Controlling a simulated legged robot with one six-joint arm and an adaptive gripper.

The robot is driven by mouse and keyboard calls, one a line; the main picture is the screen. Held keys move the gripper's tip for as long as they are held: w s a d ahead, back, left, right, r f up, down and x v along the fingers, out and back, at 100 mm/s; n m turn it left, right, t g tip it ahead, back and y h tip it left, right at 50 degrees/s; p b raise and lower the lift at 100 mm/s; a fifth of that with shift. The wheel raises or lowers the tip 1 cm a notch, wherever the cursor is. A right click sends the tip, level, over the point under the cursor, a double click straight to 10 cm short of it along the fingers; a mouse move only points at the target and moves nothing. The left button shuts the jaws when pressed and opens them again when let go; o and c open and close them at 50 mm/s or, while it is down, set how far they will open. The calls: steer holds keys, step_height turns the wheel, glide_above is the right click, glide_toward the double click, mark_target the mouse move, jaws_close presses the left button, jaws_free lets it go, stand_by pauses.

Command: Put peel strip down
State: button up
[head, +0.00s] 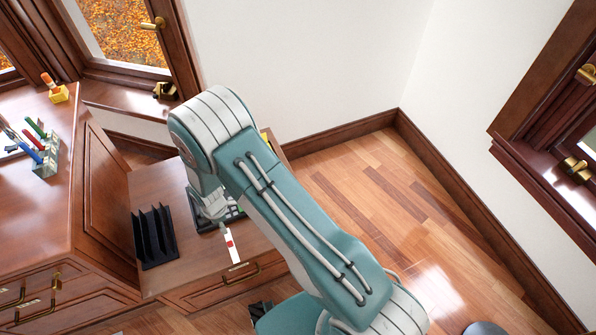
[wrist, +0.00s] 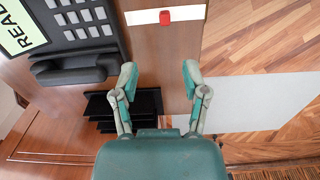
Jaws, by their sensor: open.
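A white strip with a red mark, which looks like the peel strip (head: 237,257), lies on the low wooden cabinet top near its front edge. It also shows at the top of the wrist view (wrist: 140,17), across the wood beside a black keypad device. My gripper (wrist: 160,78) is open, with nothing between its fingers. The strip is beyond the fingertips and apart from them in the wrist view. In the head view my arm partly hides the gripper and the keypad device.
The black keypad device (wrist: 75,35) has a lit display reading "READ". A black slotted rack (head: 155,238) stands on the cabinet top at left. A higher wooden counter (head: 50,200) holds a rack of coloured tools (head: 45,165). Open wooden floor (head: 385,200) lies to the right.

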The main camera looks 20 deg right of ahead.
steer(key=d+r+m+t, duration=0.1)
steer(key=d+r+m, duration=0.35)
steer(key=r, duration=0.95)
steer(key=d+r+m+t, duration=0.1)
steer(key=d+r+m, duration=0.4)
steer(key=r, duration=1)
steer(key=s+d+r+m+t, duration=0.1)
steer(key=s+d+r+m, duration=0.2)
steer(key=s+r, duration=0.2)
steer(key=s+d+r+m+t, duration=0.1)
steer(key=s+d+r, duration=0.3)
steer(key=s, duration=0.4)
steer(key=s+d+r+m+t, duration=0.1)
steer(key=s+d+r+m, duration=0.3)
steer(key=s+r, duration=0.2)
steer(key=shift+s+d+m, duration=0.25)
steer(key=shift+s+m, duration=0.1)
steer(key=shift+s, duration=0.1)
